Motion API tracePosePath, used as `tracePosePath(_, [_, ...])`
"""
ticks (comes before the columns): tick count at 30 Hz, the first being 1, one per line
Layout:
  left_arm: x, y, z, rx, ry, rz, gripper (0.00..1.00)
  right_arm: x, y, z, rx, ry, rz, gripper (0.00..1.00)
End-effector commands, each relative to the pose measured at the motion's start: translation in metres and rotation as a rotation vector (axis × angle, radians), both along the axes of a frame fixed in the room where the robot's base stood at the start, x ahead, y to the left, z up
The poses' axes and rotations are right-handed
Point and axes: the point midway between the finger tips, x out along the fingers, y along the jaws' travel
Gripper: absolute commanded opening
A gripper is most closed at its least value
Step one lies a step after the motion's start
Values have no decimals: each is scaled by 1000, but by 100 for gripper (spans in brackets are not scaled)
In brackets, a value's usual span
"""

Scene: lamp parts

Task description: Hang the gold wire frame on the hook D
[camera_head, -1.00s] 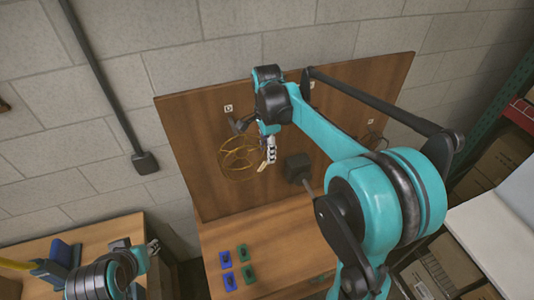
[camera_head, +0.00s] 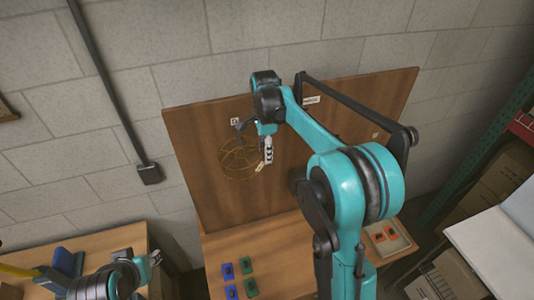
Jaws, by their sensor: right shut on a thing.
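The gold wire frame (camera_head: 239,164), a thin round wire cage, is in front of the left part of the upright wooden board (camera_head: 195,165). My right gripper (camera_head: 266,158) is shut on its right side. A dark hook (camera_head: 238,126) shows just above the frame, below a small white label (camera_head: 234,121) whose letter is too small to read for certain. I cannot tell whether the frame touches the hook. My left gripper (camera_head: 155,257) is at the lower left, away from the board, its jaws too small to read.
Blue and green blocks (camera_head: 247,265) lie on the bench below the board. Orange parts sit in a tray (camera_head: 400,244) at its right. My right arm covers much of the board's right half. Shelving with cardboard boxes (camera_head: 492,190) stands at the right.

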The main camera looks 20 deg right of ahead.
Motion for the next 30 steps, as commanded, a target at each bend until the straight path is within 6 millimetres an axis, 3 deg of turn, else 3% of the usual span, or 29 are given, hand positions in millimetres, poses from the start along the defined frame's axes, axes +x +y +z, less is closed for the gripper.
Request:
tracePosePath(12, [0, 0, -5, 0, 0, 0, 34, 21, 0, -11, 0, 0, 0, 7])
tracePosePath(30, [0, 0, -9, 0, 0, 0, 34, 23, 0, -16, 0, 0, 0, 7])
